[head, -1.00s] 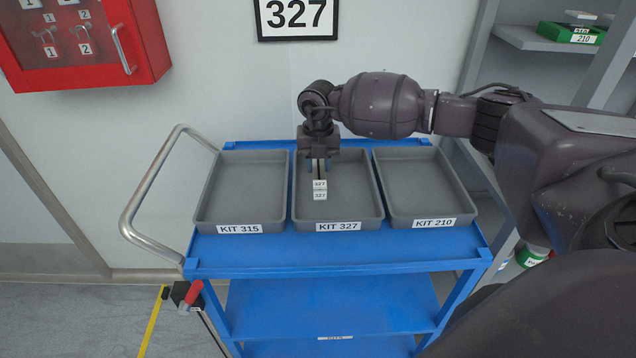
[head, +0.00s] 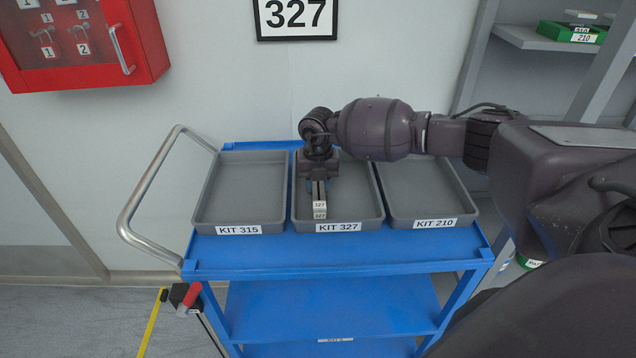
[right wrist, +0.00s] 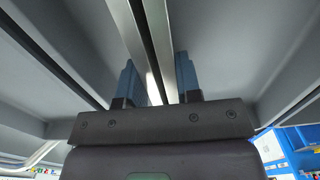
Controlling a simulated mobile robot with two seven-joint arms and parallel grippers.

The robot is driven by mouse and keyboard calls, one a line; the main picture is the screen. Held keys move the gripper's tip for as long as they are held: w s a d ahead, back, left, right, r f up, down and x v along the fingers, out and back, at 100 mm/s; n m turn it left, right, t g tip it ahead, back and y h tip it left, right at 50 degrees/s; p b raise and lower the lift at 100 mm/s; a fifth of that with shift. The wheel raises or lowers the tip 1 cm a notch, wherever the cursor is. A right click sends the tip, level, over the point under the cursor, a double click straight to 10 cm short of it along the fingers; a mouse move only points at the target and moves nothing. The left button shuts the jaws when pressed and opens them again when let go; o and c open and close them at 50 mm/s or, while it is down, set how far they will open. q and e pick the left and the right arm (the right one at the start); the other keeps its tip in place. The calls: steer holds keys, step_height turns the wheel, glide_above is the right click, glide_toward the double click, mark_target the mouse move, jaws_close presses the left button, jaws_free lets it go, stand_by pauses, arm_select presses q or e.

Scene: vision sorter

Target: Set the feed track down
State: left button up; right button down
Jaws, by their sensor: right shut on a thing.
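The feed track (head: 319,207) is a narrow grey bar with white 327 labels on its near end. It is inside the KIT 327 tray (head: 361,217), the middle of three grey trays. My right gripper (head: 317,178) points down into that tray and is shut on the track. In the right wrist view the track (right wrist: 155,45) runs between the two blue fingers of the gripper (right wrist: 155,85). Whether its underside touches the tray floor is hidden. My left gripper is in neither view.
The KIT 315 tray (head: 240,221) and the KIT 210 tray (head: 440,214) flank the middle tray and look empty. All stand on a blue cart (head: 330,252) with a metal handle (head: 139,195) at left. A red cabinet (head: 140,67) hangs on the wall.

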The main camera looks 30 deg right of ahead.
steer(key=c, duration=0.8)
jaws_free()
steer(key=shift+r, duration=0.3)
step_height(320, 180, up, 6)
steer(key=shift+f+p, duration=0.2)
steer(key=shift+p, duration=0.1)
step_height(320, 180, up, 6)
